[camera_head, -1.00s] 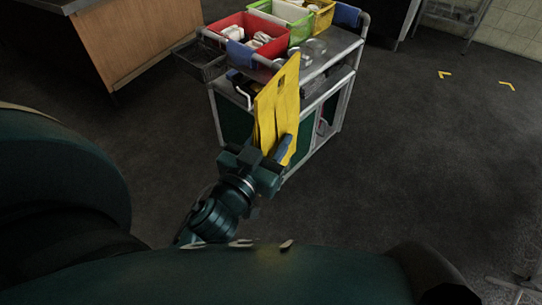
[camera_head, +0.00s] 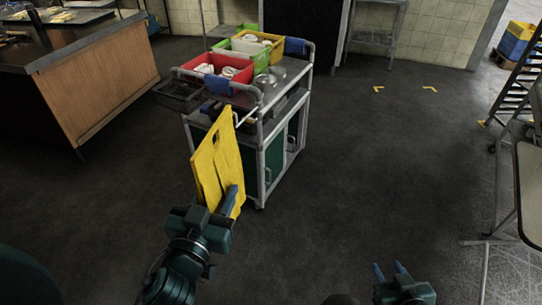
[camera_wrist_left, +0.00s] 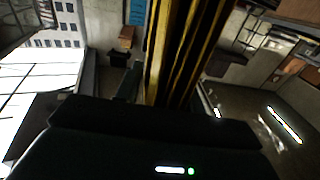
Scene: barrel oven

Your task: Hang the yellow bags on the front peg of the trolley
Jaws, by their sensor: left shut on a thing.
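The yellow bags (camera_head: 207,168) hang together as a flat upright bundle with a slot near the top. My left gripper (camera_head: 229,203) is shut on their lower part. In the left wrist view the yellow bags (camera_wrist_left: 172,50) show edge-on as several layers rising from the jaws. The trolley (camera_head: 272,160) stands just behind the bags, which cover part of its near left side. I cannot make out the front peg clearly, nor whether the bags touch the trolley. My right gripper (camera_head: 389,270) is empty at the bottom right, its two fingers apart.
Red (camera_head: 217,68), green and yellow bins stand on the trolley's top. A dark wire basket (camera_head: 180,94) sticks out at its left. A wood-sided counter (camera_head: 100,85) is at left, a rack (camera_head: 520,80) and table at right. The floor between is clear.

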